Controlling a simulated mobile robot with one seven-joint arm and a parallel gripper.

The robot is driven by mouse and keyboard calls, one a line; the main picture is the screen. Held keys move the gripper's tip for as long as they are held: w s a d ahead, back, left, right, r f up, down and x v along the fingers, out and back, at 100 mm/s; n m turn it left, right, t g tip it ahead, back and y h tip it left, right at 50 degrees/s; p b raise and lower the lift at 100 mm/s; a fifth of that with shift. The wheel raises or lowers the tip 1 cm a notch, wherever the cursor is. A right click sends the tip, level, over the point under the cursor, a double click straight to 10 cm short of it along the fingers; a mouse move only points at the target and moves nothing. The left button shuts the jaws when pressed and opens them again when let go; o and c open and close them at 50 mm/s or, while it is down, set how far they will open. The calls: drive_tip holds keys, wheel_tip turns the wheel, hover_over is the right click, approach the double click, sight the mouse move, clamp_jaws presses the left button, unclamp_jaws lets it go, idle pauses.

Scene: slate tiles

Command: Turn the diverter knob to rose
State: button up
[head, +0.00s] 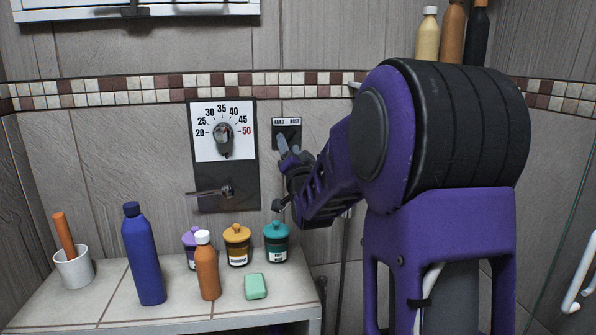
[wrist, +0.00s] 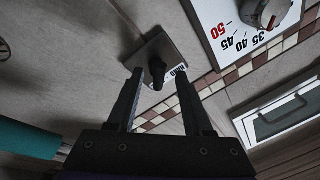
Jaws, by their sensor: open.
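The diverter plate (head: 287,125) is a small dark square on the tiled wall, with a white label reading HAND and ROSE along its top. In the wrist view the plate (wrist: 177,48) looks grey, and the dark diverter knob (wrist: 157,70) stands out from it. My gripper (wrist: 159,73) is open, with one finger on each side of the knob in that view. I cannot tell whether either finger touches it. In the head view my gripper (head: 290,153) is at the plate's lower part and hides the knob. The knob's pointing direction is unclear.
A temperature dial (head: 223,134) on a dark panel and a lever (head: 210,192) below it are left of the diverter. Below, a tiled ledge (head: 185,325) holds a blue bottle (head: 145,255), an orange bottle (head: 207,268), several jars, green soap (head: 255,286) and a cup (head: 73,268).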

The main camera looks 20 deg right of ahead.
drive_tip(key=v, duration=1.5)
drive_tip(key=shift+a, duration=0.1)
